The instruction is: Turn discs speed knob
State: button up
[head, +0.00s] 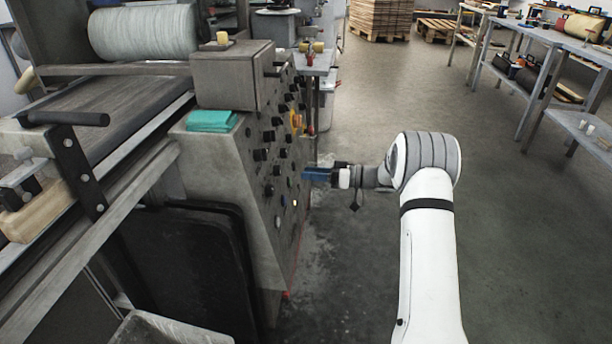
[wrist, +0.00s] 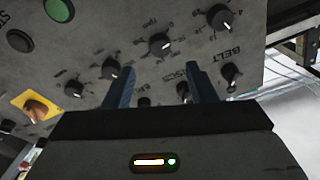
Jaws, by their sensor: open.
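The control panel (head: 262,165) on the machine's side carries several black knobs. In the wrist view it appears upside down, and a label that seems to read DISCS lies between a dial knob (wrist: 160,44) with a white pointer and a smaller knob (wrist: 183,90). I cannot tell for certain which of them the label names. My gripper (wrist: 158,68) is open and faces the panel, its blue fingers apart with the dial knob just beyond their tips. In the head view my gripper (head: 312,174) is close to the panel; contact is not visible.
A BELT knob area (wrist: 220,17), a green button (wrist: 59,10) and a yellow-plated orange switch (wrist: 36,106) are nearby. A teal cloth (head: 212,121) lies on the machine. Open floor (head: 400,85) lies beyond my arm; workbenches (head: 560,45) stand at right.

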jog(key=shift+s+d+b, duration=0.25)
jog(key=shift+d+b, duration=0.1)
jog(key=shift+d, duration=0.85)
jog(key=shift+f+b, duration=0.15)
jog(key=shift+b, duration=0.6)
jog(key=s+d+p, duration=0.1)
jog(key=d, duration=0.6)
jog(key=shift+s+d+p, duration=0.3)
jog(key=shift+p, duration=0.1)
